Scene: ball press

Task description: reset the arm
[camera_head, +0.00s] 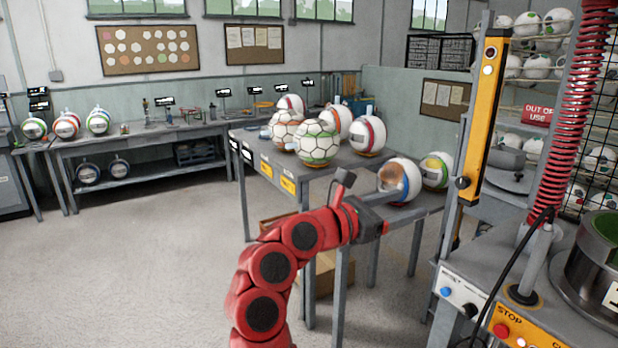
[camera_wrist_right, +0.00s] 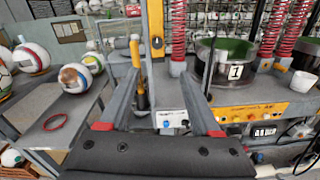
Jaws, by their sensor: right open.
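My right arm (camera_head: 275,268) is red with dark joints and rises from the bottom of the head view, bent to the right. Its right gripper (camera_head: 412,203) points right, beside the grey ball table. In the right wrist view the two grey fingers of the right gripper (camera_wrist_right: 158,82) are wide apart with nothing held between them. A white ball with brown and blue panels (camera_head: 411,172) stands behind the fingers in the head view. In the right wrist view this ball (camera_wrist_right: 75,78) is left of the fingers, apart from them. My left gripper is not in view.
Several balls stand on the grey table (camera_head: 262,158); an empty red ring (camera_wrist_right: 54,122) lies on it. At right is a press with a yellow column (camera_head: 481,120), red springs (camera_head: 575,110) and a button panel (camera_head: 510,330). The floor at left (camera_head: 150,260) is clear.

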